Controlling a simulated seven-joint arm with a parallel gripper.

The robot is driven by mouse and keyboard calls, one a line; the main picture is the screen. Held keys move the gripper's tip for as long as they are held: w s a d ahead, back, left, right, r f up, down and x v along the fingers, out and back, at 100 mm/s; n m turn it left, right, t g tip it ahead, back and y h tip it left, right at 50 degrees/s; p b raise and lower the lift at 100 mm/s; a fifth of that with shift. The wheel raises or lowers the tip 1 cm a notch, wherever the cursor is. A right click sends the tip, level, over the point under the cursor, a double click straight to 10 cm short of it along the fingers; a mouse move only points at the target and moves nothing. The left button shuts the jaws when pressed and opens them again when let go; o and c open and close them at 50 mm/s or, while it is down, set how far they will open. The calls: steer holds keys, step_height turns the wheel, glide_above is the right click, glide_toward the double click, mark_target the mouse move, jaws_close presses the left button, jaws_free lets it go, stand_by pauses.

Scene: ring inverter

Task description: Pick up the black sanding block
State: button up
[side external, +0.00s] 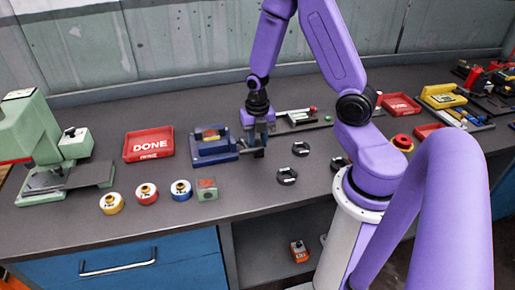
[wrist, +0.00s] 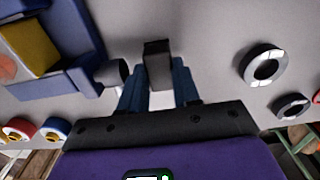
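The black sanding block (wrist: 158,66) is a small dark upright block between the two blue fingers of my gripper (wrist: 159,80) in the wrist view. A finger lies against each side of it, with no clear gap, and the gripper looks closed on it. In the side view my gripper (side external: 257,128) points down just right of the blue vise-like fixture (side external: 213,148). The block (side external: 259,153) shows there as a dark shape under the fingers, at or just above the table. Whether it touches the table is not clear.
The blue fixture, with a yellow piece (wrist: 27,44), stands close left of my gripper. Black rings (side external: 287,176) lie to the right. Several coloured round pieces (side external: 146,194) stand front left. A red DONE tray (side external: 148,145) and green press (side external: 45,145) are farther left.

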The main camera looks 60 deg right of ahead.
mark_target(257, 143)
jaws_close()
steer(key=shift+r, duration=0.15)
step_height(257, 143, up, 10)
stand_by(0.5)
